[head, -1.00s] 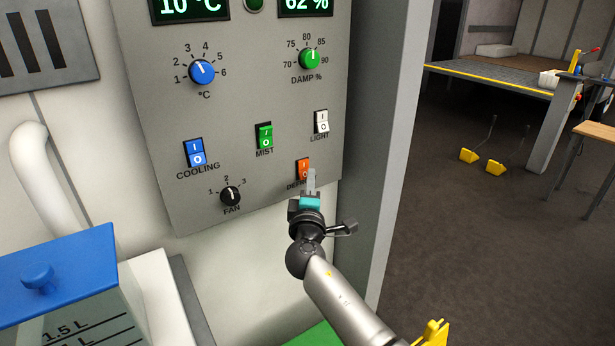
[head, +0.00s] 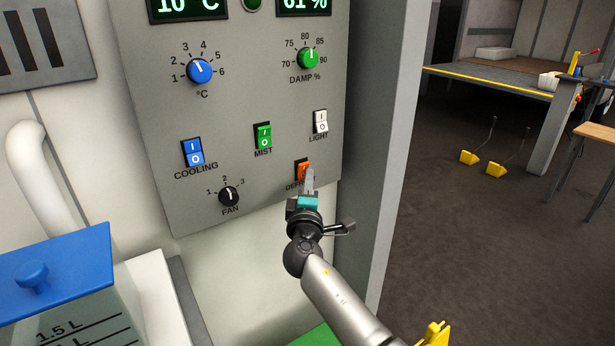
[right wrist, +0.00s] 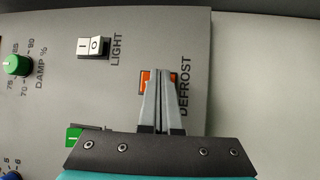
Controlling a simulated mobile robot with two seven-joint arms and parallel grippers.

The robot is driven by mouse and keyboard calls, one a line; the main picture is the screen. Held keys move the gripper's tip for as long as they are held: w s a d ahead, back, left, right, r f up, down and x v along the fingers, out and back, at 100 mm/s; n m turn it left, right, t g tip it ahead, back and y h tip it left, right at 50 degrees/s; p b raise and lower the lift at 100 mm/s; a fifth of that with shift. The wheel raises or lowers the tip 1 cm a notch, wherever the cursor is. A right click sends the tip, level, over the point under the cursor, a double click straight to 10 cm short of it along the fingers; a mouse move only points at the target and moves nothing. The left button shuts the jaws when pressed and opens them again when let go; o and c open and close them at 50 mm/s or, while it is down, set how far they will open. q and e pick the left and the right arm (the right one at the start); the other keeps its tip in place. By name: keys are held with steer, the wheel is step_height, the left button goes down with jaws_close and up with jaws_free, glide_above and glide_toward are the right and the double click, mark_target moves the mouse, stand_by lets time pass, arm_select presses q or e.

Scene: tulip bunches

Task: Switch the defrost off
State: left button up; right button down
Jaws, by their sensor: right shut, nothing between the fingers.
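The defrost switch (head: 302,169) is an orange rocker in a dark frame at the lower right of the grey control panel. It also shows in the right wrist view (right wrist: 148,79), partly hidden behind my fingers. My right gripper (head: 310,174) is shut and empty, with its fingertips in front of the lower part of the switch. In the right wrist view its two grey fingers (right wrist: 160,82) are together over the orange rocker. I cannot tell whether the tips touch it, or which way the rocker is tipped. My left gripper is not in view.
The light switch (head: 320,122) is white, above the defrost switch. The green mist switch (head: 263,136), blue cooling switch (head: 192,152) and black fan knob (head: 229,196) are to the left. A blue-lidded tank (head: 52,262) stands at lower left. Open floor lies right.

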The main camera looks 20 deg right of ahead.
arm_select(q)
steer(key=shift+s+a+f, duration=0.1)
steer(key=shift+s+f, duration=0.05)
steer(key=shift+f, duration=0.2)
arm_select(e)
steer(key=shift+s+f, duration=0.1)
steer(key=shift+f, duration=0.15)
arm_select(q)
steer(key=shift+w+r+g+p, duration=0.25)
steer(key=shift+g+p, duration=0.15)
steer(key=shift+p, duration=0.2)
arm_select(e)
steer(key=shift+s+a+r, duration=0.3)
steer(key=shift+s, duration=0.35)
arm_select(q)
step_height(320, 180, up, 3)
steer(key=p, duration=0.3)
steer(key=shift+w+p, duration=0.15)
steer(key=shift+p, duration=0.15)
arm_select(e)
steer(key=s, duration=0.1)
steer(key=s+r, duration=0.1)
steer(key=s, duration=0.1)
steer(key=s+r, duration=0.1)
steer(key=shift+s+d+r, duration=0.15)
steer(key=shift+s+d, duration=0.1)
